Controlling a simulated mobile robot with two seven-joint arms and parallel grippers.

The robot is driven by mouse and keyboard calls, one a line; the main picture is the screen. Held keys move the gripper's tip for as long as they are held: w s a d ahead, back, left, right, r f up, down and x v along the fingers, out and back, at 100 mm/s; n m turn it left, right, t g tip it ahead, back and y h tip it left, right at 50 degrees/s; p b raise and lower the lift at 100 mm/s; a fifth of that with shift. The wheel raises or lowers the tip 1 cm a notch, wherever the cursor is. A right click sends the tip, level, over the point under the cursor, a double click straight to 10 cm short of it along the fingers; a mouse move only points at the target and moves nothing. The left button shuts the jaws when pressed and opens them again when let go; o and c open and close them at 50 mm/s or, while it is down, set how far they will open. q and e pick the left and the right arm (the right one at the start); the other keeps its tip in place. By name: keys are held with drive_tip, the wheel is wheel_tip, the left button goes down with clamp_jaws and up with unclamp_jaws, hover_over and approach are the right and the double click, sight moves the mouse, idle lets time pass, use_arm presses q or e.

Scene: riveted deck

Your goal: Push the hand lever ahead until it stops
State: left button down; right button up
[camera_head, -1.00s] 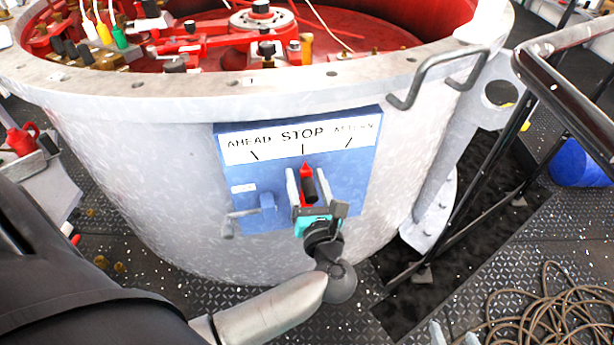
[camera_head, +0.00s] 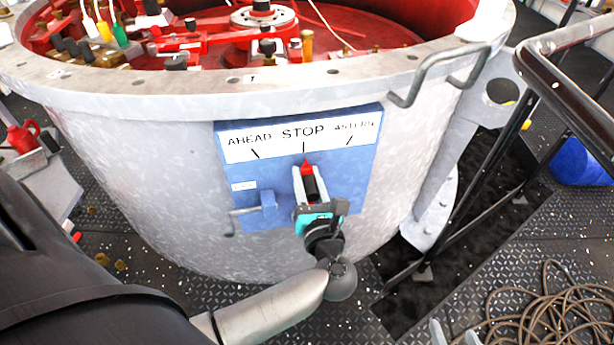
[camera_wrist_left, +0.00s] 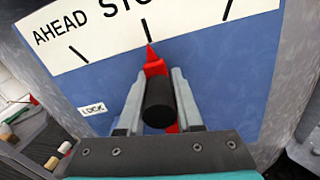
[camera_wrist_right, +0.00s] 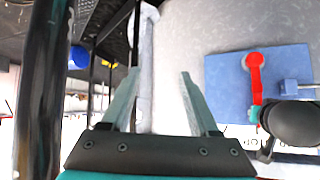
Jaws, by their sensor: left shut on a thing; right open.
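The hand lever (camera_head: 307,168) is red with a black grip (camera_wrist_left: 158,103). Its pointed tip lines up with the STOP mark on the blue panel (camera_head: 345,180), whose white strip reads AHEAD at left, STOP in the middle and ASTERN at right. My left gripper (camera_head: 310,187) is shut on the lever, one finger on each side of the black grip. In the right wrist view the red lever (camera_wrist_right: 256,80) shows upside down, its lower part exposed. My right gripper (camera_wrist_right: 157,85) is open and empty, away from the panel; its fingertips show at the bottom edge of the head view (camera_head: 453,333).
A blue latch (camera_head: 268,203) with a grey handle sits left of the lever, beside a LOCK label (camera_wrist_left: 92,109). The panel is on a large grey drum (camera_head: 150,170). A black railing (camera_head: 545,70) and coiled rope (camera_head: 545,310) are at right.

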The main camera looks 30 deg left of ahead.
sight(285, 170)
idle(0.7)
use_arm(q)
drive_tip(key=shift+s+a+f+n, duration=0.1)
drive_tip(key=shift+s+a+n, duration=0.2)
drive_tip(key=shift+s+a, duration=0.05)
drive_tip(key=shift+s+a+f+n+b, duration=0.1)
drive_tip(key=shift+s+a+n+b, duration=0.4)
drive_tip(key=shift+s+a+n, duration=0.5)
drive_tip(key=shift+s+a, duration=0.05)
drive_tip(key=shift+a, duration=0.1)
use_arm(e)
drive_tip(key=shift+w+a+r+t+y, duration=0.2)
drive_tip(key=shift+w+a+t+y, duration=0.15)
drive_tip(key=shift+a+t, duration=0.3)
drive_tip(key=shift+w+a+r+t+y, duration=0.2)
drive_tip(key=shift+a+t+y, duration=0.15)
drive_tip(key=shift+a+t, duration=0.25)
use_arm(q)
drive_tip(key=shift+f, duration=0.1)
drive_tip(key=c, duration=0.6)
unclamp_jaws()
drive_tip(key=shift+d, duration=0.1)
use_arm(e)
drive_tip(key=shift+s, duration=0.1)
